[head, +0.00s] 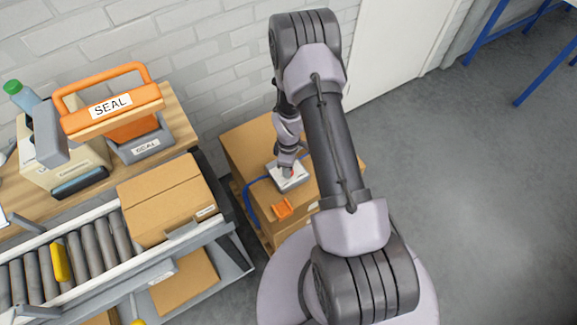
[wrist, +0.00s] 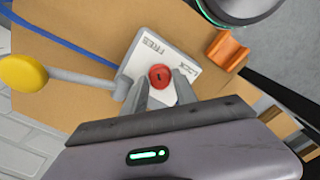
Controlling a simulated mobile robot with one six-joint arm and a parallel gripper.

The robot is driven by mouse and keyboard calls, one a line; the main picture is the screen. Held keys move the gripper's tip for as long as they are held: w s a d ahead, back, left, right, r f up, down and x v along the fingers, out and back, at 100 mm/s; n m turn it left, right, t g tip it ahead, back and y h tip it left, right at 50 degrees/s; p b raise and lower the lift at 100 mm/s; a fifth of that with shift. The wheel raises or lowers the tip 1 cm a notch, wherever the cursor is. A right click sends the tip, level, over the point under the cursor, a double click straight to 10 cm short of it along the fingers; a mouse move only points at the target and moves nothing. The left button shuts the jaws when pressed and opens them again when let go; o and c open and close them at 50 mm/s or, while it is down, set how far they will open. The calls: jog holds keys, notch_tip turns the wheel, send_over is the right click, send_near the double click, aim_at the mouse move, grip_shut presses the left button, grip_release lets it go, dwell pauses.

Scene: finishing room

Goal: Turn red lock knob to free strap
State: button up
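The red lock knob (wrist: 160,77) is round with a small dark mark. It sits on a white plate (wrist: 149,48) printed FREE and LOCK, upside down in the wrist view. In the head view the plate (head: 285,184) lies on a cardboard box, the knob mostly hidden by my gripper (head: 289,168). In the wrist view my gripper (wrist: 159,84) is open, one grey finger on each side of the knob; I cannot tell whether they touch it. The blue strap (wrist: 62,36) runs over the box and also shows in the head view (head: 249,199).
A grey lever with a yellow ball end (wrist: 22,73) sticks out beside the plate. An orange clip (head: 283,207) sits at the box (head: 243,148) edge. Left are a roller conveyor (head: 88,246), another carton (head: 165,198) and an orange-handled SEAL device (head: 112,106).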

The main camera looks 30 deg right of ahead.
jog(key=shift+o, duration=0.9)
notch_tip(320, 180, up, 17)
jog(key=p, duration=0.5)
jog(key=shift+r+p, duration=0.2)
jog(key=shift+p, duration=0.15)
